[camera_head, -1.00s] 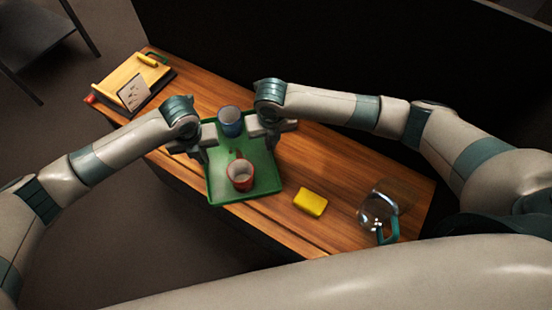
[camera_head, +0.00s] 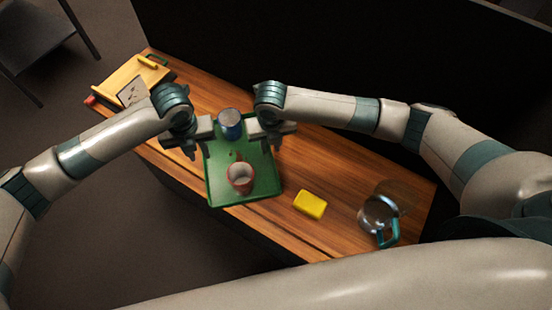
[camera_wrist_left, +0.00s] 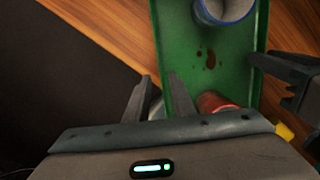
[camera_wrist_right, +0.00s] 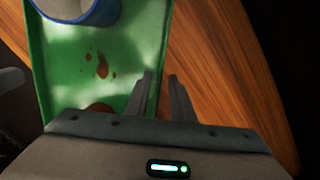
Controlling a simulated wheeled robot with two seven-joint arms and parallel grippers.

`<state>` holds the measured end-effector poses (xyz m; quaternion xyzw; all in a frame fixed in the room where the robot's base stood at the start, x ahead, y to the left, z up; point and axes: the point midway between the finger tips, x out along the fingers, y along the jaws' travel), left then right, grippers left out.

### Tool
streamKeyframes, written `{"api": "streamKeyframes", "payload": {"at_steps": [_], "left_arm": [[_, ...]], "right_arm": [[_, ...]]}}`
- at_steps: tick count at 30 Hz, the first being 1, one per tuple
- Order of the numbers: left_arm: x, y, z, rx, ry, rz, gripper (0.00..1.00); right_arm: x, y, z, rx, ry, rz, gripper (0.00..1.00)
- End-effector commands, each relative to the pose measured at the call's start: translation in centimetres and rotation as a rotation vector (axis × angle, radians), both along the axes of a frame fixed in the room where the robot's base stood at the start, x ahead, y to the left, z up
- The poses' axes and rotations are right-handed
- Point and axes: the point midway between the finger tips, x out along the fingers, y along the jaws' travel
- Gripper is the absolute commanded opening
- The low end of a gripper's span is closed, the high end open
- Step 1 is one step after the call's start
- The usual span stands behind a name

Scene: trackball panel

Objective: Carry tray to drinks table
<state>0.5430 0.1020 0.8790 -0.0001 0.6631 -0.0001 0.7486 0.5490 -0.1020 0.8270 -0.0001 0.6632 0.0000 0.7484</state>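The green tray (camera_head: 217,184) lies on the wooden table, and its walls also show in the left wrist view (camera_wrist_left: 182,50) and right wrist view (camera_wrist_right: 44,70). A blue-rimmed mug (camera_head: 230,124) stands at its far end and a reddish mug (camera_head: 240,180) nearer me; dark spots lie between them. My left gripper (camera_head: 183,148) is open at the tray's left edge, its fingers (camera_wrist_left: 160,90) apart on either side of the wall line. My right gripper (camera_head: 268,146) is open at the right edge, its fingers (camera_wrist_right: 160,85) around the wall line. Neither visibly pinches the wall.
The wooden table (camera_head: 330,170) also holds a yellow sponge-like block (camera_head: 310,205) and a glass jug with a teal handle (camera_head: 378,214) at the right. A yellow board with a card (camera_head: 132,92) lies at the far left. A dark table (camera_head: 35,40) stands at the upper left.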

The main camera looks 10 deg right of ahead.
Motion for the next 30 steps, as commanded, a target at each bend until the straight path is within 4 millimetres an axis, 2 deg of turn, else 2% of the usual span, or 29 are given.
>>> {"api": "streamKeyframes", "payload": {"at_steps": [6,12,30], "left_arm": [[-0.4,0.0,3.9,-0.001,-0.003,-0.001,0.22],[-0.7,0.0,6.1,-0.001,-0.002,0.0,0.22],[-0.8,0.0,6.7,0.0,0.0,0.0,0.22]], "right_arm": [[0.0,0.0,0.0,0.0,0.0,0.0,0.22],[0.0,0.0,0.0,0.0,0.0,0.0,0.22],[0.0,0.0,0.4,0.0,-0.001,0.0,0.22]]}}
